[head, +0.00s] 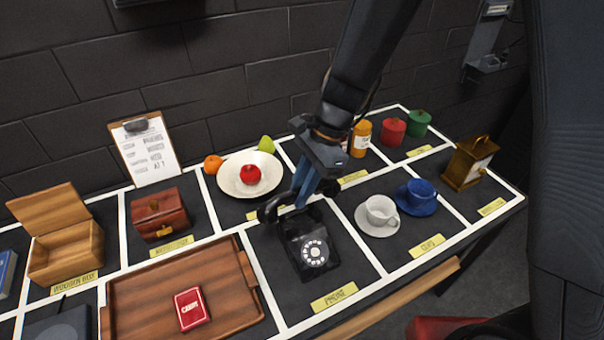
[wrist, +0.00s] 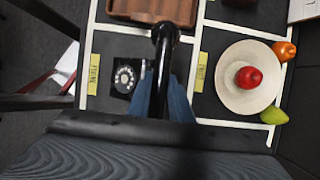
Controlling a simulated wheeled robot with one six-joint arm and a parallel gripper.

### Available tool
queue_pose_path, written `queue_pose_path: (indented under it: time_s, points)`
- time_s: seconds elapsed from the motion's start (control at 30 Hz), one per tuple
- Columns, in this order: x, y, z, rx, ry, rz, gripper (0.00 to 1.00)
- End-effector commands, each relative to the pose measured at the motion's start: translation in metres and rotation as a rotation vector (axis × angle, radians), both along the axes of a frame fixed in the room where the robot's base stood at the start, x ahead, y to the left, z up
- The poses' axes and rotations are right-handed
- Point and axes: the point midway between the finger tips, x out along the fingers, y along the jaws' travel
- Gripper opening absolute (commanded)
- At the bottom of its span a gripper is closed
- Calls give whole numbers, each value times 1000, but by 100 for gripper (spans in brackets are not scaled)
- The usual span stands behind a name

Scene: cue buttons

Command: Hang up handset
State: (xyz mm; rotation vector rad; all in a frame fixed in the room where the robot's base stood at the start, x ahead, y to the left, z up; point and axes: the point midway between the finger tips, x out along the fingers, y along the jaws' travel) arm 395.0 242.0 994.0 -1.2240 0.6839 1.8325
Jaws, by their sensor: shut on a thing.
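The black rotary phone (head: 310,252) with a pale dial stands in the square labelled PHONE, and its dial also shows in the wrist view (wrist: 125,78). My gripper (head: 303,192) is shut on the black handset (head: 268,211), which shows in the wrist view as a dark bar (wrist: 165,45) between the blue fingers (wrist: 163,95). The handset is at the back of the phone body in the head view and beside the dial in the wrist view.
A wooden tray (head: 120,280) with a red cards box (head: 191,309) lies left of the phone. A plate (head: 235,180) with a red apple (head: 250,175) is behind. A white cup (head: 381,209) and blue cup (head: 420,190) stand to the right.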

Motion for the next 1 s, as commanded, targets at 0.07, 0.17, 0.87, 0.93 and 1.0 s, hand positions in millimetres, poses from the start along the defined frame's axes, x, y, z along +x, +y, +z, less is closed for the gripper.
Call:
queue_pose_path:
  time_s: [0.07,0.17,0.87,0.93,1.0]
  points:
    - [0,0,-1,0,0,1,0]
    - [0,0,-5,0,0,1,0]
    - [1,-1,-62,-1,1,-3,0]
    - [1,-1,-69,-1,1,-3,0]
    - [1,-1,-75,-1,1,-4,0]
